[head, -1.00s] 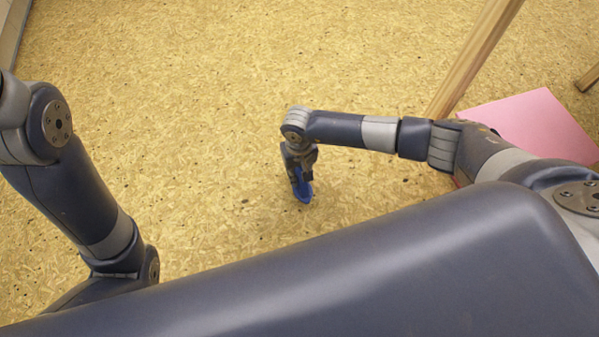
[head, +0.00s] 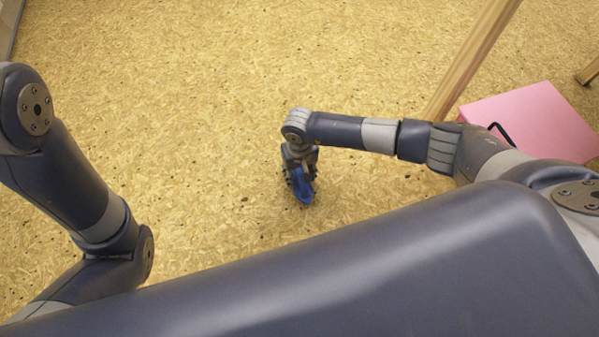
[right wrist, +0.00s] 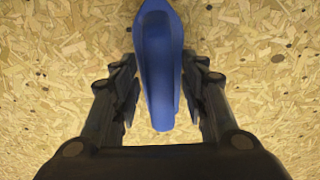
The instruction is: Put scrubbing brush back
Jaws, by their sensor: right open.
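The scrubbing brush (head: 305,190) is blue and shows at the tip of my right arm in the head view. In the right wrist view the blue brush (right wrist: 160,65) lies lengthwise between the two dark fingers. My right gripper (head: 300,185) is open around it. I cannot tell from these views whether the brush rests on the floor. My left arm shows at the left of the head view, but its gripper is out of view.
The speckled chipboard floor (head: 230,90) is clear around the right gripper. A pink box (head: 535,120) with a thin black loop on it stands at the right, beside a slanting wooden post (head: 475,60). Another wooden piece (head: 588,73) shows at the right edge.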

